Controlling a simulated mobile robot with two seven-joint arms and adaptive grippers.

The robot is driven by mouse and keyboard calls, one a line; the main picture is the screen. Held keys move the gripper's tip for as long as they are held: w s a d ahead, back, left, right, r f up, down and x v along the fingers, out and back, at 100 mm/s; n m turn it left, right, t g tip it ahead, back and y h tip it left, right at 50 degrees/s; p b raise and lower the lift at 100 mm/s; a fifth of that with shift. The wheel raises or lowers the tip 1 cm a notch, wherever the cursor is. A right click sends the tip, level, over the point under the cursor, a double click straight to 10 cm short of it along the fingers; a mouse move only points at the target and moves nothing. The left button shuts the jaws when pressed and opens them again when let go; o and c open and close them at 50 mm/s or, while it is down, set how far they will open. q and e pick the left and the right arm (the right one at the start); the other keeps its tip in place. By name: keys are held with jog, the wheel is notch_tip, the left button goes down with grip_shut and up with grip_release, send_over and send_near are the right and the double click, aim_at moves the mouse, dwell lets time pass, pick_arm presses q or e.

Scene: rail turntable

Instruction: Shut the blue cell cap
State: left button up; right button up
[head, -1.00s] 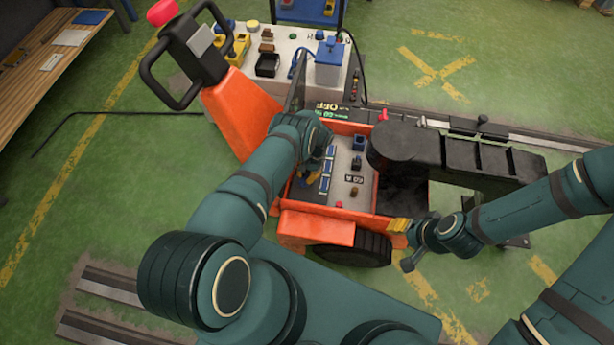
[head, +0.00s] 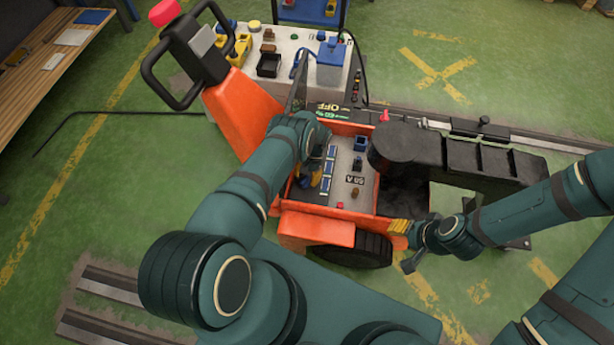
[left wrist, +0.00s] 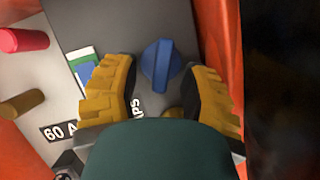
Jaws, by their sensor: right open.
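The blue cell cap (left wrist: 160,66) has a raised, bar-shaped grip and sits on a dark grey strip in the left wrist view. My left gripper (left wrist: 160,72) is open, with one yellow finger on each side of the cap and gaps between fingers and cap. In the head view my left gripper (head: 314,178) is over the left part of the orange truck's open bay, and the arm hides most of that area. I cannot pick out the cap there. My right gripper (head: 404,245) is open beside the truck's front wheel, away from the cap.
The bay's light panel (head: 343,190) carries blue and dark blocks, a "60 A" label and a brown knob (left wrist: 22,104). A red knob (left wrist: 24,40) stands near it. The orange bay walls (head: 318,229) are close. A grey bench (head: 283,75) stands behind.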

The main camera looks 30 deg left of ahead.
pick_arm(q)
jog(key=shift+w+r, duration=0.1)
jog(key=shift+r, duration=0.05)
jog(key=v, duration=1.1)
jog(key=shift+r, duration=0.4)
